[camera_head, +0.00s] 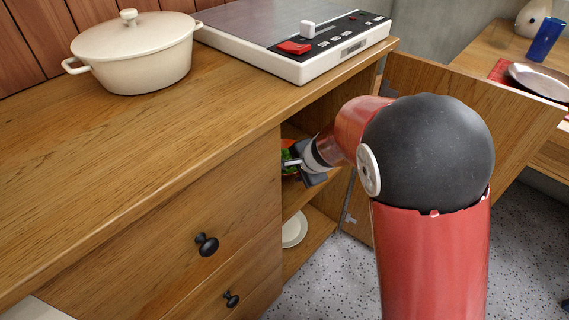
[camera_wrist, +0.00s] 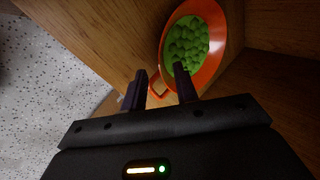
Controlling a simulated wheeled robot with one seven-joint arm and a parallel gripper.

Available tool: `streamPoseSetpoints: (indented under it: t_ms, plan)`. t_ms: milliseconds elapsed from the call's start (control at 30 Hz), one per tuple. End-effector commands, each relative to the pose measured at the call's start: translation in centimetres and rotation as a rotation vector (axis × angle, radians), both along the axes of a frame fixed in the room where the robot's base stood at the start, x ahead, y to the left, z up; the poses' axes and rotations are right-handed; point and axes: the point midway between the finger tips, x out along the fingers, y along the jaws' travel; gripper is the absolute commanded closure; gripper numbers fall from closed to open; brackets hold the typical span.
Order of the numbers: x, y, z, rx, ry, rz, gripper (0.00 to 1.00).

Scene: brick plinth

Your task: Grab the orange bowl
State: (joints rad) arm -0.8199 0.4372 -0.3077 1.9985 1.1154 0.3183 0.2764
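The orange bowl (camera_wrist: 212,70), filled with small green round things, sits on a wooden shelf inside the open cupboard. In the head view only a sliver of the bowl (camera_head: 287,143) shows; the cupboard side and my gripper hide the rest. My gripper (camera_wrist: 158,82) reaches into the cupboard, also seen in the head view (camera_head: 294,164). Its fingers are apart, with the bowl's near rim and a small orange handle-like part between them. The right finger overlaps the bowl's inside and the left finger is outside the rim. I cannot tell whether either touches it.
The cupboard door (camera_head: 420,110) stands open to the right of my arm. White plates (camera_head: 294,229) lie on the lower shelf. Drawers with black knobs (camera_head: 206,244) are on the left. A cream pot (camera_head: 135,55) and a stove (camera_head: 300,35) stand on the counter.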

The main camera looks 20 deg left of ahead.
Motion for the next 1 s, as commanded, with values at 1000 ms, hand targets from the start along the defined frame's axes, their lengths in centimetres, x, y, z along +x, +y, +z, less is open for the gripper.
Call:
streamPoseSetpoints:
  t_ms: [1000]
  plan:
    - [1.5,1.8,-3.1,-0.001,0.000,0.002,1.00]
